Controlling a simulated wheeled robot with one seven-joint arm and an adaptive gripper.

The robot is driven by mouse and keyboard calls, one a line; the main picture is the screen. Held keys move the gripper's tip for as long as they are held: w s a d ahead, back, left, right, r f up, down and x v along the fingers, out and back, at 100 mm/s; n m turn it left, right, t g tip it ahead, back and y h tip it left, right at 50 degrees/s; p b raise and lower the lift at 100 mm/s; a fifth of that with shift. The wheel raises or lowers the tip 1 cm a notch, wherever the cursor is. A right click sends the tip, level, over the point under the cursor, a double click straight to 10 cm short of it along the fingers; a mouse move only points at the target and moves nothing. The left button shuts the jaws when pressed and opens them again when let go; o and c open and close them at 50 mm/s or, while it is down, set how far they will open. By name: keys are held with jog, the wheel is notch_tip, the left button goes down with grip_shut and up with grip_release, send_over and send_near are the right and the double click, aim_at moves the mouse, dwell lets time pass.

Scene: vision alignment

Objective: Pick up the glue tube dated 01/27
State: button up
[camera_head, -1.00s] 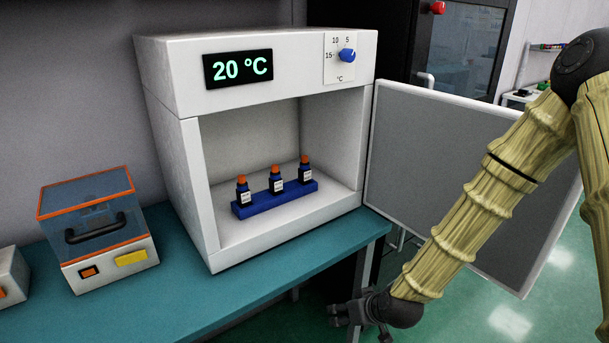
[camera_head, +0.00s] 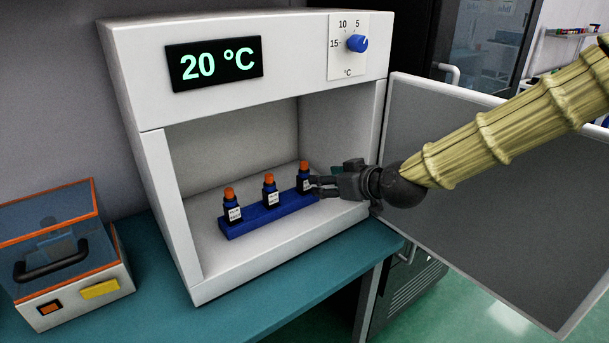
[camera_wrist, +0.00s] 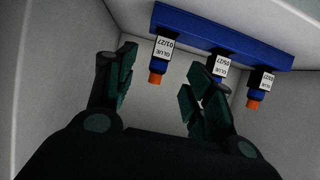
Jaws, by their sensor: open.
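Three dark blue glue tubes with orange caps and white labels stand in a blue rack (camera_head: 245,232) inside the open white cabinet. The right tube (camera_head: 304,182) is closest to my gripper (camera_head: 318,186). In the wrist view, which is upside down, a tube (camera_wrist: 161,52) with a label that seems to read 01/27 shows between and beyond the fingers of my gripper (camera_wrist: 163,84). The middle tube (camera_head: 270,192) seems to read 05/27 in the wrist view (camera_wrist: 221,66), partly behind a finger. The left tube (camera_head: 232,208) has a label too small to read surely. My gripper is open and empty.
The cabinet (camera_head: 150,165) reads 20 °C and has a blue knob (camera_head: 357,43). Its door (camera_head: 470,190) stands open on the right, behind my arm. A box with a clear blue lid (camera_head: 65,265) stands left on the teal bench (camera_head: 290,305).

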aim_at(304, 177)
jog(key=x, duration=0.4)
jog(key=shift+w+a+p, duration=0.15)
jog(key=shift+w+p, duration=0.05)
jog(key=shift+p, duration=0.1)
jog(key=shift+w+a+f, duration=0.1)
jog(key=shift+w+a, duration=0.1)
jog(key=shift+a, duration=0.15)
jog(key=p+x, duration=0.1)
jog(key=x, duration=0.2)
jog(key=shift+w+a, duration=0.15)
jog(key=shift+w, duration=0.05)
jog(key=shift+x, duration=0.8)
jog(key=c, duration=1.1)
